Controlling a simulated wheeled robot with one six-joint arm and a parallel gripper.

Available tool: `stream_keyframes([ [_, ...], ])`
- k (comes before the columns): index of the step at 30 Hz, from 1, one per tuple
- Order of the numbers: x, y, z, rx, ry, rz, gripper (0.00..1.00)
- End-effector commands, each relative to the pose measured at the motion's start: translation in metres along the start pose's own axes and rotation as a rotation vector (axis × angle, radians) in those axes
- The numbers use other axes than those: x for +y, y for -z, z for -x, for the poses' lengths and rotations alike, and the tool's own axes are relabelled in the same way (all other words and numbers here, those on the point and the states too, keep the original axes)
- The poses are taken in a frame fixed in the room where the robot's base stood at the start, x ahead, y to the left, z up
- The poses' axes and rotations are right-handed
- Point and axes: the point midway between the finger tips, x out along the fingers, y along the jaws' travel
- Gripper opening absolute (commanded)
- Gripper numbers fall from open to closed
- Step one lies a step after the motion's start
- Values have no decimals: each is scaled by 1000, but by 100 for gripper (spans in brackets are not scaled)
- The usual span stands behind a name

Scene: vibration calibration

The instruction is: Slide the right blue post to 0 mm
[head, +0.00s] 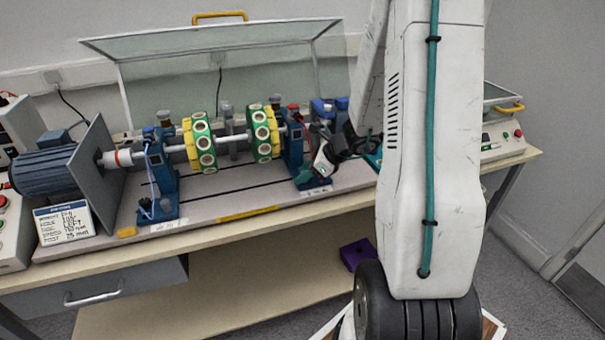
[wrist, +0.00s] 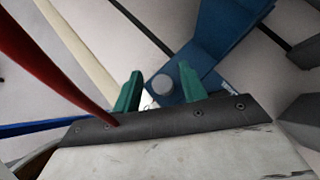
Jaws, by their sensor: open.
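The right blue post (head: 294,150) stands upright on the grey slotted bed, to the right of the two green-and-yellow discs. Its lower part is partly hidden by my gripper (head: 318,168), which is low at its right side. In the wrist view the post's blue body (wrist: 218,40) runs up from the gripper, and a round grey knob (wrist: 162,84) on its foot shows between my two green fingertips (wrist: 158,92). The fingers are apart, one on each side of the knob; I cannot tell whether they touch it. The scale reading is not legible.
The left blue post (head: 158,175) and the motor (head: 45,172) stand at the left of the bed. A shaft with green discs (head: 203,145) links the posts. A raised clear cover (head: 215,70) is behind. Red (wrist: 60,55) and blue cables pass close left of my gripper.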

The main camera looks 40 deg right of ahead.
Motion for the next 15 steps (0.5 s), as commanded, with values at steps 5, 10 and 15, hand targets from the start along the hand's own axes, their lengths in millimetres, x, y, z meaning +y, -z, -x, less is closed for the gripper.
stream_keyframes([
  [5,0,-1,25,-1,4,1,42],
  [10,1,-2,54,0,3,3,42],
  [15,1,-2,71,-1,0,3,42],
])
